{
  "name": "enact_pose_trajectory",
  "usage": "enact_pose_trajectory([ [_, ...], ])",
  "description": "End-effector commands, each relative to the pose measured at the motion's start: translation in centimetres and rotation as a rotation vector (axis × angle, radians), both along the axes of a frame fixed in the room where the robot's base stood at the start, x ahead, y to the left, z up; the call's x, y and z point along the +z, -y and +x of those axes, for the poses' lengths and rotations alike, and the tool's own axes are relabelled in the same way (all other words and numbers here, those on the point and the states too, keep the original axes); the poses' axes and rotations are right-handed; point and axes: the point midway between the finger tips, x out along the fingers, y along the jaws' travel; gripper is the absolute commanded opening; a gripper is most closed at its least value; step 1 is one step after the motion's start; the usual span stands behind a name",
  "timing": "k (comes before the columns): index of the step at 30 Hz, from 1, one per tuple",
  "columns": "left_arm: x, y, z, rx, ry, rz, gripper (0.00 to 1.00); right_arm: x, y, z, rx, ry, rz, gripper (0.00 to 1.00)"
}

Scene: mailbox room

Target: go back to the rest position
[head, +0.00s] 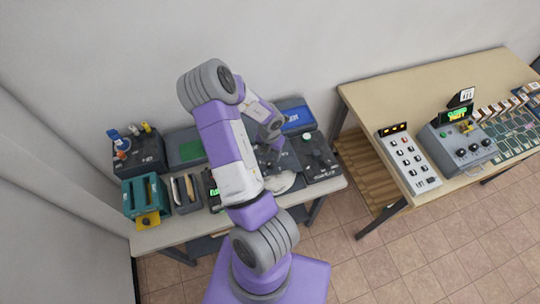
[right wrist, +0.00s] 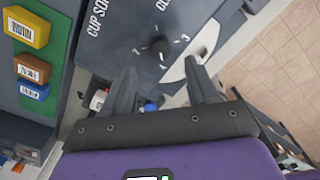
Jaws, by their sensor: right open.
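My right arm rises through the middle of the head view and bends over the table (head: 152,240) near the wall. My right gripper (head: 276,146) is small there, pointing down over the dark devices. In the right wrist view the right gripper (right wrist: 163,92) is open, its two dark fingers apart with nothing held between them. Beyond them is a dark panel with a black dial (right wrist: 159,48), numbers and partly cut-off lettering reading "CUP SO". A white curved part (right wrist: 188,72) lies close by the right finger; I cannot tell whether they touch. My left gripper is not in view.
The table holds a teal holder (head: 147,194), a dark box with coloured items (head: 138,152) and a blue-topped device (head: 297,118). A second table (head: 385,95) at right carries a button panel (head: 408,158) and a grey control box (head: 457,147). Tiled floor lies open in front.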

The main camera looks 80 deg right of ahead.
Motion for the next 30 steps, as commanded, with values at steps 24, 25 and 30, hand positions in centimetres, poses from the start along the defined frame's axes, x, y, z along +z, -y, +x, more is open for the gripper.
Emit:
enact_pose_trajectory([
  [24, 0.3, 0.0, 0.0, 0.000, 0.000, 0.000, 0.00, 0.7, -0.5, 0.2, 0.050, -0.008, 0.011, 0.59],
  [25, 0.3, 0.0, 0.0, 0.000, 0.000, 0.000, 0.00, 0.4, -0.9, 0.4, 0.089, -0.014, 0.018, 0.59],
  [30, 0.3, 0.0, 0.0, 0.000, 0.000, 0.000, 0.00, -2.1, -5.4, 2.6, 0.586, -0.063, 0.104, 0.59],
])
